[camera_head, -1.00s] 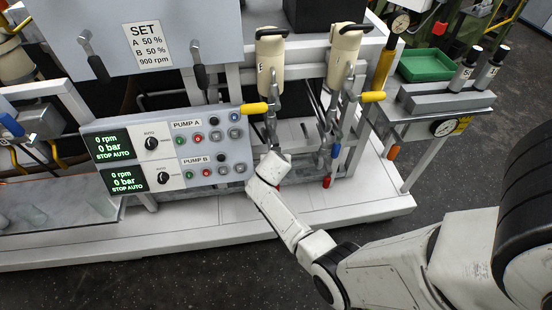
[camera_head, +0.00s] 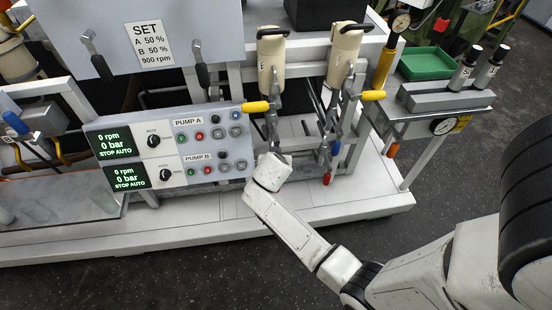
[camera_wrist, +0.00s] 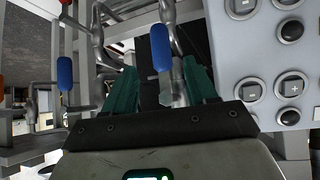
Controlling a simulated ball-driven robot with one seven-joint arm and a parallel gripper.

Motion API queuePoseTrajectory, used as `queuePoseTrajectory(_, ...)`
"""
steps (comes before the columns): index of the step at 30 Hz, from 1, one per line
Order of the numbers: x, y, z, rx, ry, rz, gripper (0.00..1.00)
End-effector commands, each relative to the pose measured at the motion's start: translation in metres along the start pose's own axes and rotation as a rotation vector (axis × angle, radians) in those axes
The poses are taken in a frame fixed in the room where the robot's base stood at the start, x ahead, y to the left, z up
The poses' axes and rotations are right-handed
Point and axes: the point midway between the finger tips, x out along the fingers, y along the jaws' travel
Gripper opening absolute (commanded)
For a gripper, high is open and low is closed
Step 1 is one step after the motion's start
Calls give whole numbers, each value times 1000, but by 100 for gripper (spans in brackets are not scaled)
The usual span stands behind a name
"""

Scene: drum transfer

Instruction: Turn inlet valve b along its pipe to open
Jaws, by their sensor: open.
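In the wrist view a blue valve handle (camera_wrist: 160,48) stands between the teal fingers of my gripper (camera_wrist: 161,75). The fingers are open on either side of it, and I cannot tell whether either touches it. A second blue handle (camera_wrist: 65,73) hangs to the left, outside the fingers. In the head view one blue handle (camera_head: 336,148) shows on the right pipework, above a red handle (camera_head: 327,180). My wrist hides my fingers and the handle between them there. I can read no label marking valve b.
The pump panel (camera_head: 170,150) is close beside my wrist; its buttons (camera_wrist: 289,85) fill the right of the wrist view. Yellow handles (camera_head: 255,107) stick out below two cream cylinders (camera_head: 271,58). Grey pipes crowd the space around the fingers. Open floor (camera_head: 230,285) lies in front.

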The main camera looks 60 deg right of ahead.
Motion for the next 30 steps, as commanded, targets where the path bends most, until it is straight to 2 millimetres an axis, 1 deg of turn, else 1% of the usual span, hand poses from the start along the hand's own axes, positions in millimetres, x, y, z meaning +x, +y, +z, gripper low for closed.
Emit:
queuePoseTrajectory(1, -6, 0, 0, -1, 1, -1, 57)
queuePoseTrajectory(3, -11, 0, 0, 0, 0, 0, 57)
queuePoseTrajectory(7, -17, 0, 1, 0, -1, 0, 57)
queuePoseTrajectory(26, -18, 1, 1, -1, -3, 1, 57)
queuePoseTrajectory(29, -25, 5, 8, -36, -26, -1, 57)
queuePoseTrajectory(30, -30, 9, 14, -67, -49, -3, 57)
